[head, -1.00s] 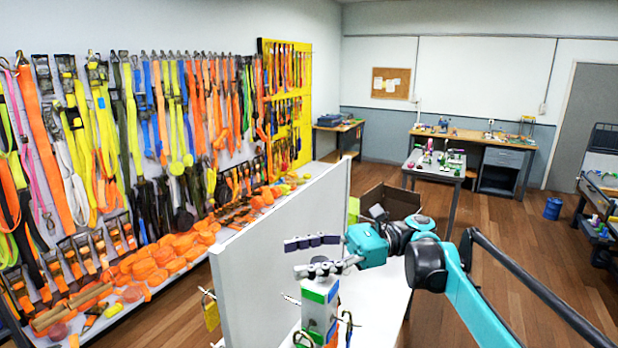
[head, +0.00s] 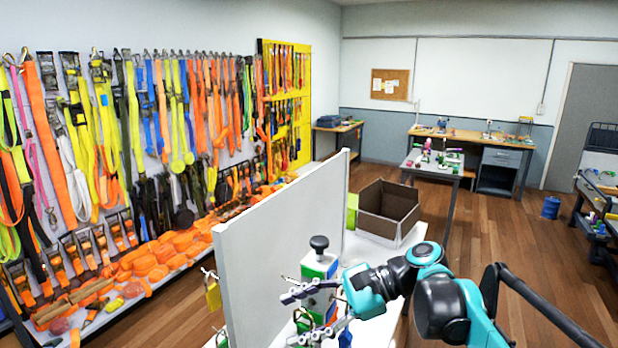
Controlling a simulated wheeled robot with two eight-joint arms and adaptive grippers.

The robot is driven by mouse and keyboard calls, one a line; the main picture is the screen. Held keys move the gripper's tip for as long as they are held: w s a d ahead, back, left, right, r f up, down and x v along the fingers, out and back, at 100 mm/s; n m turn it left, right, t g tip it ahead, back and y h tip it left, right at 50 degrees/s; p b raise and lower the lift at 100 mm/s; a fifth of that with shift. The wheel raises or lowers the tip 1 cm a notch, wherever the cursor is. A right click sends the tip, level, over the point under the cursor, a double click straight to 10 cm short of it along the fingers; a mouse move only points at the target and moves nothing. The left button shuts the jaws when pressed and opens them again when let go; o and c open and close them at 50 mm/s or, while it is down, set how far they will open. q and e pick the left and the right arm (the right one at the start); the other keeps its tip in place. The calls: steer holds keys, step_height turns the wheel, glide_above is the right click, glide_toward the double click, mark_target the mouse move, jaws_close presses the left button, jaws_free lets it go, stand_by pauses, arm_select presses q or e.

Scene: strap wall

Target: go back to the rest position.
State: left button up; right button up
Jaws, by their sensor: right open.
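My right gripper (head: 291,318) is open, its two grey fingers spread and pointing left, low in the middle of the head view. It is in front of a white, green and blue block (head: 318,266) with a black knob on top, and partly hides it. I see nothing held between the fingers. Whether a finger touches the block, I cannot tell. My right arm reaches in from the lower right. My left gripper is not in view.
An upright grey panel (head: 285,240) stands left of the block, with a brass padlock (head: 213,294) at its near edge. An open brown box (head: 388,212) stands behind the gripper. Straps hang on the left wall. The wooden floor (head: 490,235) at right is open.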

steer(key=s+d+f+n+t+h+b, duration=0.2)
steer(key=d+f, duration=0.4)
steer(key=f, duration=0.4)
steer(key=s+d+f+n+t+h+b, duration=0.3)
steer(key=s+d+f+n+h+b, duration=0.2)
steer(key=f, duration=0.6)
steer(key=s+d+f+n+t+h+b, duration=0.2)
steer(key=d+f+n+h, duration=0.4)
steer(key=f, duration=0.5)
steer(key=shift+s+d+t+b, duration=0.3)
steer(key=shift+s+d+b, duration=0.4)
steer(key=shift+d, duration=0.55)
steer(key=shift+w+f, duration=0.1)
steer(key=shift+f, duration=0.05)
